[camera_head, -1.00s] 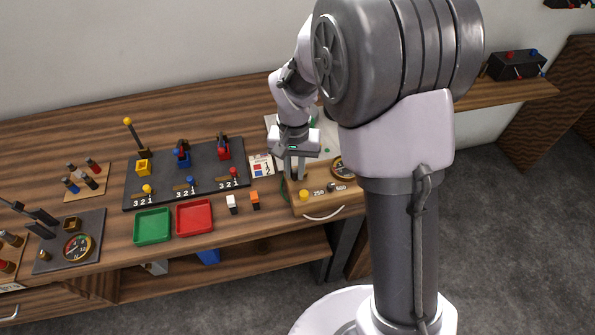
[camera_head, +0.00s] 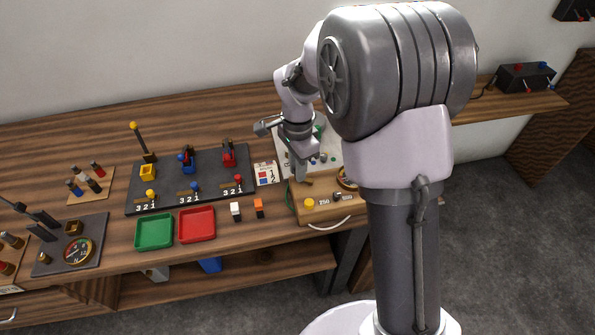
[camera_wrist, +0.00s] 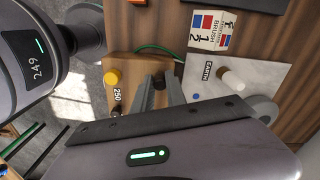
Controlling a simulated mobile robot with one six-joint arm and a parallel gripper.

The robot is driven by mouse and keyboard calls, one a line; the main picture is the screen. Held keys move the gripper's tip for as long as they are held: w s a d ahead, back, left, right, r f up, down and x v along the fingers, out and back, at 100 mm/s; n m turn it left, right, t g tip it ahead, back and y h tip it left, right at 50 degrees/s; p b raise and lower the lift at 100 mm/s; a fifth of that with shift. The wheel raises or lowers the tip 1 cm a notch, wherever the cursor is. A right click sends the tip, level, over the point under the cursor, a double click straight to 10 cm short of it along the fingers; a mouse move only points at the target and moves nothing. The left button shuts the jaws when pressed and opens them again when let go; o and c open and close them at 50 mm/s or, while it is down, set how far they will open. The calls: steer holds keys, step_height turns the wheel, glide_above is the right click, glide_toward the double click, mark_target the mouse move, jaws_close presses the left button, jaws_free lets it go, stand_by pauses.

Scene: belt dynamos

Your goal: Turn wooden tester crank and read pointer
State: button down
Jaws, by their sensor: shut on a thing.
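The wooden tester (camera_head: 318,214) is a light wooden box at the right front of the bench. It has a yellow knob (camera_head: 309,202), a 250 label and a round dial (camera_head: 345,181) half hidden behind my arm; its pointer cannot be read. My gripper (camera_head: 300,176) points down over the tester's back left part. In the wrist view my gripper (camera_wrist: 160,82) is shut on a small dark part, apparently the crank's handle, above the wooden top (camera_wrist: 130,67). The fingers and hand hide most of the crank. The yellow knob (camera_wrist: 112,77) sits left of the fingers.
A white board labelled EARTH (camera_wrist: 215,85) lies close beside the tester. White and orange blocks (camera_head: 258,208), a red tray (camera_head: 197,224) and a green tray (camera_head: 154,232) are farther left. A green cable runs by the tester.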

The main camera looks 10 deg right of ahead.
steer(key=shift+w+d+m, duration=0.15)
steer(key=shift+w+m, duration=0.15)
steer(key=shift+m, duration=0.8)
steer(key=c, duration=1.3)
jaws_free()
steer(key=shift+c, duration=0.2)
steer(key=shift+r, duration=0.1)
step_height(320, 180, up, 17)
steer(key=p, duration=0.5)
steer(key=shift+r+p, duration=0.15)
steer(key=shift+p, duration=0.2)
